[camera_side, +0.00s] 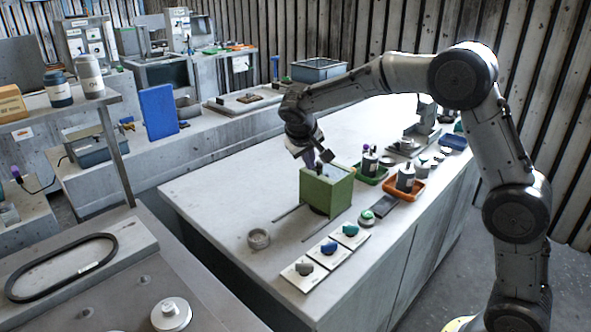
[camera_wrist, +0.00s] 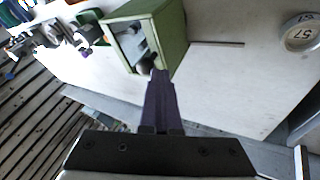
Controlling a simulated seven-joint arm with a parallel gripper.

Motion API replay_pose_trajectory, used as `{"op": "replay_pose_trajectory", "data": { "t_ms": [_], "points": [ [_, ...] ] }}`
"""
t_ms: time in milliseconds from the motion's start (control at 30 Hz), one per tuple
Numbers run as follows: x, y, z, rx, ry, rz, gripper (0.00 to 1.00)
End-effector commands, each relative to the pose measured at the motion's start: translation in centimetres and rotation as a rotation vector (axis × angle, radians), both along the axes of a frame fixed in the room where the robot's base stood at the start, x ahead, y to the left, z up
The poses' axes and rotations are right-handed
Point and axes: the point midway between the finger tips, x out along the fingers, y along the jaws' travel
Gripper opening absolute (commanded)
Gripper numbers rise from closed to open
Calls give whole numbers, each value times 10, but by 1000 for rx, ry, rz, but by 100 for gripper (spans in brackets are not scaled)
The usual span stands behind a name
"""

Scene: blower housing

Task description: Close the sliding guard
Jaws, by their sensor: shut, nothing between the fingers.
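The sliding guard looks to be the green box (camera_side: 327,192) on the bench, with two thin dark rails (camera_side: 290,212) reaching out to its left. In the wrist view the green guard (camera_wrist: 165,30) shows an open face with grey parts inside, partly hidden. My gripper (camera_side: 318,166) is at the top of the guard in the side view. In the wrist view my purple fingers (camera_wrist: 160,76) are together and empty, with tips at the guard's near lower edge. I cannot tell whether they touch it.
A grey ring-shaped part (camera_side: 259,239) lies left of the rails; a round dial (camera_wrist: 302,32) shows in the wrist view. Several switch plates (camera_side: 327,248) line the front edge. Green and orange trays (camera_side: 417,192) with bottles stand right of the guard.

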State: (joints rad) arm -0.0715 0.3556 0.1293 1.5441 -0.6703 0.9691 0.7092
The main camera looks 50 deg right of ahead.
Motion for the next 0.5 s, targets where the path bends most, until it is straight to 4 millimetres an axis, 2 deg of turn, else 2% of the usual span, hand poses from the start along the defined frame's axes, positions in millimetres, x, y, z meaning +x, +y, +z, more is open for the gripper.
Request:
{"op": "replay_pose_trajectory", "data": {
  "t_ms": [167, 500],
  "points": [
    [7, 36, 7, 7, -5, 9, 0],
    [-12, 72, 67, 11, -9, 6, 0]
  ]
}}
